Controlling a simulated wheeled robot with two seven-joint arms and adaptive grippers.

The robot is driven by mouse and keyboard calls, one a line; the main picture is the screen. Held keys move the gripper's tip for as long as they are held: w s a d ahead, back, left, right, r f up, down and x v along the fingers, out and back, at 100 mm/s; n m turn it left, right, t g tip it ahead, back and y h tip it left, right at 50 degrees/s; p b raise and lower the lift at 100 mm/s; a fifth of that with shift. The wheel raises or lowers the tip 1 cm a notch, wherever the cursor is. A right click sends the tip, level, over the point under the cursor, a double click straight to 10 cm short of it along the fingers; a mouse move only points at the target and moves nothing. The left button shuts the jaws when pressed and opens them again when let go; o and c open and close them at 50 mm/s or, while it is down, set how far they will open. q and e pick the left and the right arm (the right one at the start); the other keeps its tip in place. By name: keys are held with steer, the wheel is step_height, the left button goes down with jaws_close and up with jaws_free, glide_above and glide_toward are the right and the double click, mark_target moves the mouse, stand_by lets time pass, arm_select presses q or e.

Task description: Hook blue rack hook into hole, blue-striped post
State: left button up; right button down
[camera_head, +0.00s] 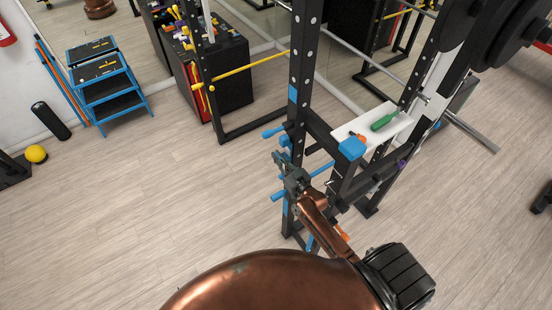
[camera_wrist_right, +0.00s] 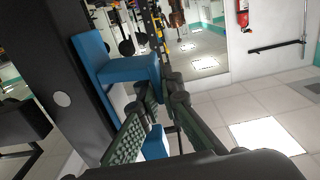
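The blue rack hook (camera_wrist_right: 130,68) is large in the right wrist view, its flat plate close beside a dark post with a pale round hole (camera_wrist_right: 62,98). I cannot tell whether it touches the post. My right gripper (camera_wrist_right: 165,105) has its fingers on either side of the hook's lower part and appears shut on it. In the head view the right gripper (camera_head: 287,172) is low beside the blue-striped post (camera_head: 297,60), with the hook (camera_head: 285,155) at its fingertips, partly hidden. The post has a blue band and a row of holes. My left gripper is out of view.
A blue peg (camera_head: 273,131) and a long blue bar (camera_head: 322,171) are close to the gripper. A white shelf (camera_head: 398,127) with a green-handled tool (camera_head: 384,121) is right of the post. A blue step stool (camera_head: 110,85) stands far left.

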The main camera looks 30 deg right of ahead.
steer(key=c, duration=2.1)
jaws_free()
steer(key=shift+r, duration=0.1)
steer(key=shift+f, duration=0.2)
steer(key=s, duration=0.7)
steer(key=shift+s+d+f, duration=0.15)
steer(key=shift+s+d, duration=0.1)
steer(key=shift+d, duration=0.15)
